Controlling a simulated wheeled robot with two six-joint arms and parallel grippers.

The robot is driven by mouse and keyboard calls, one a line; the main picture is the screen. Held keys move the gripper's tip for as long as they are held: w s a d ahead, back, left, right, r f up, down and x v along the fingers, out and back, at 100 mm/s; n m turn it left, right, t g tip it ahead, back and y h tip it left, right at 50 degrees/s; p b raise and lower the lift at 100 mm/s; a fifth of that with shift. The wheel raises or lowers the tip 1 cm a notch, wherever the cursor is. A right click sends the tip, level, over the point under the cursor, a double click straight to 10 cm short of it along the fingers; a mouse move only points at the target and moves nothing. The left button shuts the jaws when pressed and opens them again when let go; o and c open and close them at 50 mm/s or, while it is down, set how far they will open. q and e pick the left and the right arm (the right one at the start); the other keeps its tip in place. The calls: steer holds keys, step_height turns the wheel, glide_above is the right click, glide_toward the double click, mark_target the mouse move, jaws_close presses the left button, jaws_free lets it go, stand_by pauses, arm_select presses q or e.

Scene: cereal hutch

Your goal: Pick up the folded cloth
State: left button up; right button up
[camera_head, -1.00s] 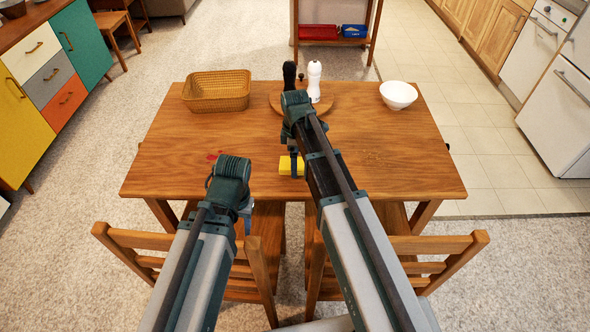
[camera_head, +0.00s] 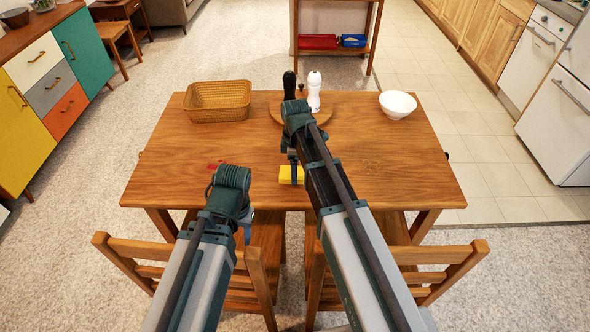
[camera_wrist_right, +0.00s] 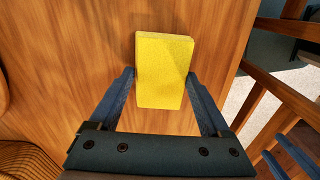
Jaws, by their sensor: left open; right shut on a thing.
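The folded cloth (camera_head: 291,175) is a yellow, sponge-like slab near the front middle of the wooden table (camera_head: 170,165). In the right wrist view the cloth (camera_wrist_right: 164,70) lies between the two blue fingers of my right gripper (camera_wrist_right: 162,88), which is shut on it. In the head view my right gripper (camera_head: 294,170) points down at the cloth, and the arm hides part of both. I cannot tell whether the cloth touches the table. My left gripper (camera_head: 246,230) is open and empty by the table's front edge, left of the cloth, partly hidden by its wrist.
A wicker basket (camera_head: 217,114) stands at the table's back left. A round wooden board (camera_head: 325,117) holds a black mill (camera_head: 289,85) and a white mill (camera_head: 313,93). A white bowl (camera_head: 397,104) is at the back right. Chairs (camera_head: 440,255) stand at the front.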

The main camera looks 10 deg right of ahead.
steer(key=shift+r+p, duration=0.85)
steer(key=shift+r, duration=0.05)
steer(key=shift+r+p, duration=0.95)
steer(key=s+a+r, duration=0.1)
steer(key=s+a, duration=0.2)
steer(key=s, duration=1.2)
steer(key=shift+s+a+p, duration=0.15)
steer(key=shift+s+p, duration=0.2)
steer(key=shift+p, duration=0.1)
steer(key=o, duration=0.7)
steer(key=c, duration=0.5)
steer(key=shift+r, duration=0.1)
steer(key=shift+c, duration=0.2)
